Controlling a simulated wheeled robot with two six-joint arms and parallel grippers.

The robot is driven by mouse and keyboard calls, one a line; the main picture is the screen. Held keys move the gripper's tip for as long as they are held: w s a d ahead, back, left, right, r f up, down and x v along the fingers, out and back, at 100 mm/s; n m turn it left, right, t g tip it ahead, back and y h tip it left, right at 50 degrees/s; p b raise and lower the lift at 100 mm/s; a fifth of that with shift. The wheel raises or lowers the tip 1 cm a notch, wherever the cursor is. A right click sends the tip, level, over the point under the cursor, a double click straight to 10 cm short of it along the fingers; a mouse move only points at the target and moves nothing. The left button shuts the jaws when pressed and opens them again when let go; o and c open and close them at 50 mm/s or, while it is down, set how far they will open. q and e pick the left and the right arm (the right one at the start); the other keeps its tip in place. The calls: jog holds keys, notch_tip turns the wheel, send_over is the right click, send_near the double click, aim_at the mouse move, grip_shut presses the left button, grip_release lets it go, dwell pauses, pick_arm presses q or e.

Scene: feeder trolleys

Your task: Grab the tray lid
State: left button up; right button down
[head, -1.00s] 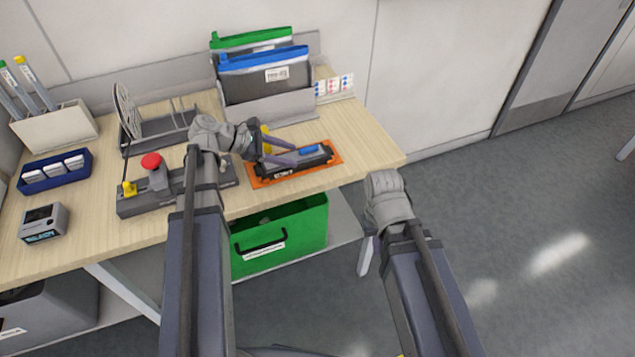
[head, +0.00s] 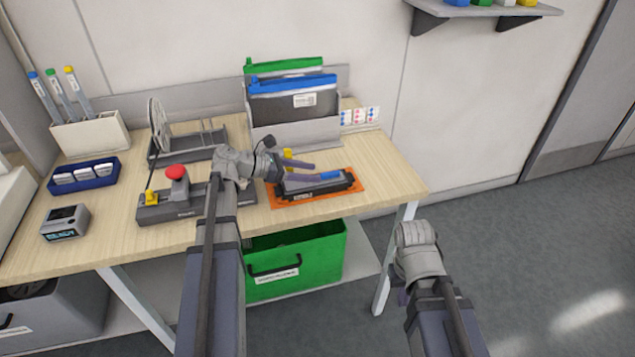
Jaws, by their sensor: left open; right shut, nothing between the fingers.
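A long dark device (head: 325,189) with a blue part on top lies on an orange mat (head: 284,203) near the table's front right edge. I cannot make out a separate tray lid. My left gripper (head: 308,172) is open, its two fingers apart, just above and behind this device. Whether the fingers touch it is unclear. Part of the device is hidden under the lower finger. My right arm stands in front of the table at the right; its gripper does not show.
A file holder (head: 300,135) with green and blue folders stands behind the mat. A dark fixture with a red knob (head: 176,172) stands left of it. A green bin (head: 300,265) is under the table. The tabletop's right end is clear.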

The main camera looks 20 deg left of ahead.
aim_at(325, 173)
pick_arm(q)
jog(key=b+x, duration=0.1)
jog(key=x, duration=0.3)
jog(key=shift+w+a+f, duration=0.1)
jog(key=shift+w+a, duration=0.05)
jog(key=shift+a, duration=0.05)
jog(key=shift+w+d, duration=0.2)
jog(key=shift+d, duration=0.15)
jog(key=shift+c, duration=0.2)
grip_shut()
